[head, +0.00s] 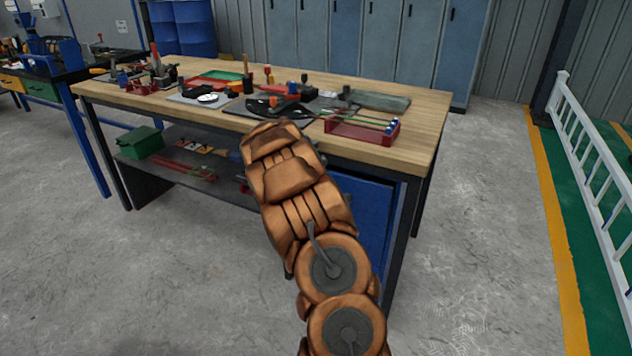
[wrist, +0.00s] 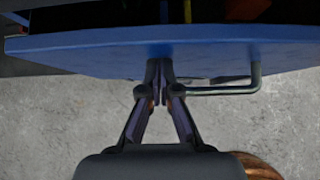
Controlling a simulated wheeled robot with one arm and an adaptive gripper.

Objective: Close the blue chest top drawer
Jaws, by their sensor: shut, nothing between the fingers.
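The blue chest (head: 375,215) stands under the right end of the workbench, and my arm hides much of its front in the head view. In the wrist view, the blue front of a drawer (wrist: 90,48) runs across the top. Its dark inside shows beyond the front edge, so the drawer stands at least partly open. A bar handle (wrist: 225,91) sticks out from this front, right of centre. My gripper (wrist: 160,72) is shut and empty. Its fingertips are at the drawer front, just left of the handle; I cannot tell if they touch it.
The wooden workbench (head: 425,120) carries tools, trays and a red box (head: 360,132). Its lower shelf holds a green box (head: 140,142). Blue lockers stand behind. A white railing (head: 590,150) is at the right, with open concrete floor before it.

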